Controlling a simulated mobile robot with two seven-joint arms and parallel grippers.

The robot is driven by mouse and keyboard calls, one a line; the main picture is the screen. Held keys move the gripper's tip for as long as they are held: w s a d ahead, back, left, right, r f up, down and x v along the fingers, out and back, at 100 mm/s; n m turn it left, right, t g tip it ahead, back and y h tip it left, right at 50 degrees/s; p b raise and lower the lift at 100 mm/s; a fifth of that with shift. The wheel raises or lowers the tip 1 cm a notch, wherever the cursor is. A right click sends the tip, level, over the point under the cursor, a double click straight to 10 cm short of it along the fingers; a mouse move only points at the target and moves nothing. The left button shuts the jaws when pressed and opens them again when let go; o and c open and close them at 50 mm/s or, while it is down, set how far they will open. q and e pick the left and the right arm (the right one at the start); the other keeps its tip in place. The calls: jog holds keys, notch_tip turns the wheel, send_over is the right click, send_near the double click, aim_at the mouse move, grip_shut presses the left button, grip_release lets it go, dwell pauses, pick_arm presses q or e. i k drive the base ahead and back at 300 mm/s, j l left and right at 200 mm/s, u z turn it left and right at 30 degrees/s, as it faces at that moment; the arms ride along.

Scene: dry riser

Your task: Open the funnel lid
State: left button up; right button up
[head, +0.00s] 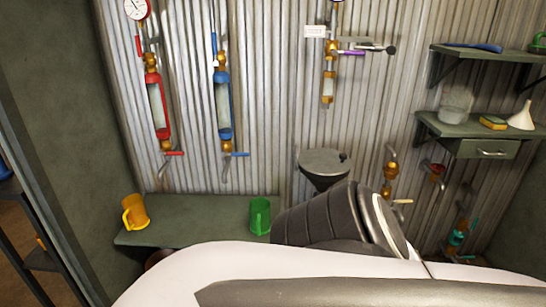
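The funnel (324,181) is dark and wide-mouthed and stands against the corrugated wall, right of the picture's middle. Its flat round grey lid (322,161) lies level over the mouth, with a small dark knob near its right edge. The lid looks shut. The lower part of the funnel is hidden behind a dark ribbed link of my arm. Neither of my grippers shows in the head view, so their places relative to the lid cannot be told.
A green bench (190,212) carries a yellow mug (135,212) and a green mug (260,216). Red (157,110) and blue (223,105) valve columns hang on the wall. A shelf (463,127) at right holds a white funnel (522,117). My arm covers the bottom foreground.

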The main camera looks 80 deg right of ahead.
aim_at(329, 162)
jog(key=z, duration=2.55)
